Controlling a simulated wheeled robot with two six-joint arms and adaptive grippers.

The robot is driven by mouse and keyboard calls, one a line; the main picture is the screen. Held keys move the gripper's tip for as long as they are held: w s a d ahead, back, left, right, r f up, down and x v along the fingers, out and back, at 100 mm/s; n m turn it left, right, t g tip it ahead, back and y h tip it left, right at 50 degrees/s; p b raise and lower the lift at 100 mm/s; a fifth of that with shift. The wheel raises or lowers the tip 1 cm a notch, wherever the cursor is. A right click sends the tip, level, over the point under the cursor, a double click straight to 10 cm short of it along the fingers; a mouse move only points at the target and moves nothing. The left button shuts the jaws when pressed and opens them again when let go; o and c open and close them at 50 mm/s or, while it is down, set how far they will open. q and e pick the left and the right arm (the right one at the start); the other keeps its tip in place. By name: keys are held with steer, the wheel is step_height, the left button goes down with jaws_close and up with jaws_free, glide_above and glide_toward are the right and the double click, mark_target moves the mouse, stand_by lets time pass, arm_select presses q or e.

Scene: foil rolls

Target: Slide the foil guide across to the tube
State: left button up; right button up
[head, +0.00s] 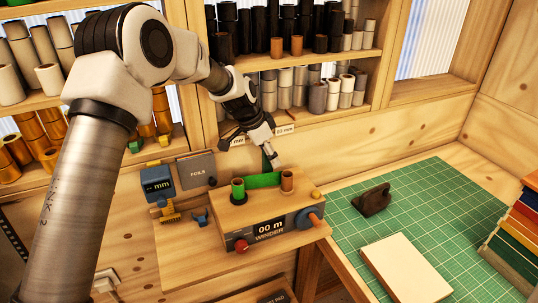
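The winder (270,226) is a wooden box with a "00 m" display, a red knob and a blue side knob. On its top a green foil roll (238,190) stands at left and a brown tube (287,180) at right. A green strip of foil (262,181) spans between them. A dark green upright piece (266,161), perhaps the foil guide, stands just behind the strip. My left gripper (275,162) reaches down beside this piece, close to the tube's upper left. Its fingertips are too small to tell open from shut. My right gripper is out of view.
A green cutting mat (345,235) lies to the right with a dark brown object (374,200) and a pale block (405,268). A blue "mm" gauge (157,183) and a grey "FOILS" box (197,168) stand left of the winder. Shelves of rolls line the back.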

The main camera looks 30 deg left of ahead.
arm_select(q)
steer(key=v, duration=1.2)
steer(key=shift+a, duration=0.1)
